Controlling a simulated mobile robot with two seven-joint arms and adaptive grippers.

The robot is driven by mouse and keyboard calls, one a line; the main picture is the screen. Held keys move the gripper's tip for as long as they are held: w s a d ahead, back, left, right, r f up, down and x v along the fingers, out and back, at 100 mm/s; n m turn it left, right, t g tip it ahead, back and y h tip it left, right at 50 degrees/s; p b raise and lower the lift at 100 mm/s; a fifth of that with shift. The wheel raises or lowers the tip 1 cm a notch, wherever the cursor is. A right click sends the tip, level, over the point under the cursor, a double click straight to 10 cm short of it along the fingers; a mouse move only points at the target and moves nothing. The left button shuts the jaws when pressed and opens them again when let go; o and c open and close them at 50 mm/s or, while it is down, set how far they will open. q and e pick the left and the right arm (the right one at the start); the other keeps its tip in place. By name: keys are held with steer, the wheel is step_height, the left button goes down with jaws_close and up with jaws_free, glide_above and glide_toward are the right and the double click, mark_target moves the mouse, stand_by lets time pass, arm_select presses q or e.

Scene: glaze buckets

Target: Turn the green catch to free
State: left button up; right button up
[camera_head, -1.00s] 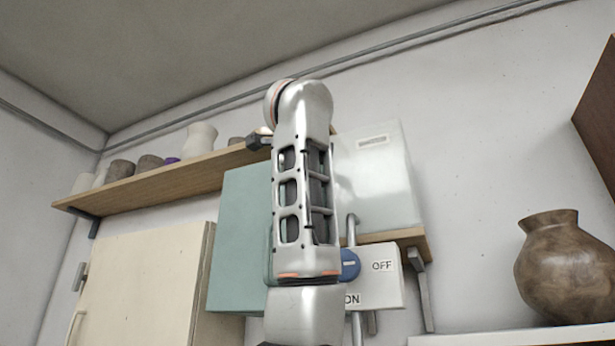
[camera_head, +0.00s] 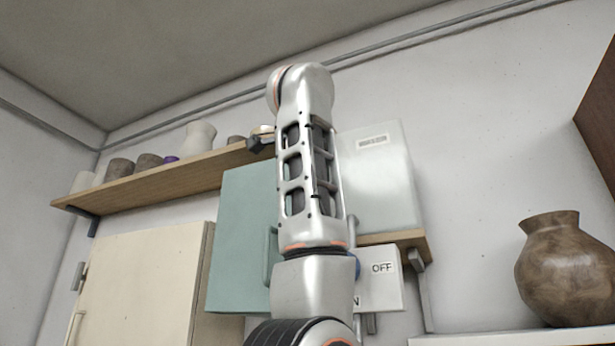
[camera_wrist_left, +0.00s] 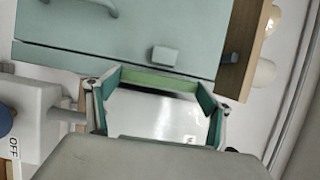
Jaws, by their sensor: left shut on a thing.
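A pale green bar, the green catch (camera_wrist_left: 160,81), spans between the fingertips of my left gripper (camera_wrist_left: 158,88) in the left wrist view. The gripper is shut on it, with its fingers wide apart at the bar's two ends. The teal cabinet (camera_wrist_left: 60,35) lies just beyond, with a small pale block (camera_wrist_left: 165,56) near its edge. In the head view my left arm hides the gripper and the catch. The teal cabinet shows there too (camera_head: 240,240), left of my arm. My right gripper is in neither view.
A white box (camera_head: 377,185) stands right of my arm above a switch panel with an OFF label (camera_head: 382,267). A wooden shelf with pots (camera_head: 150,184) runs at left above a cream cabinet (camera_head: 145,285). A brown vase (camera_head: 567,268) stands at right.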

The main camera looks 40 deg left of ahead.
arm_select(q)
steer(key=o, duration=1.1)
steer(key=v, duration=1.2)
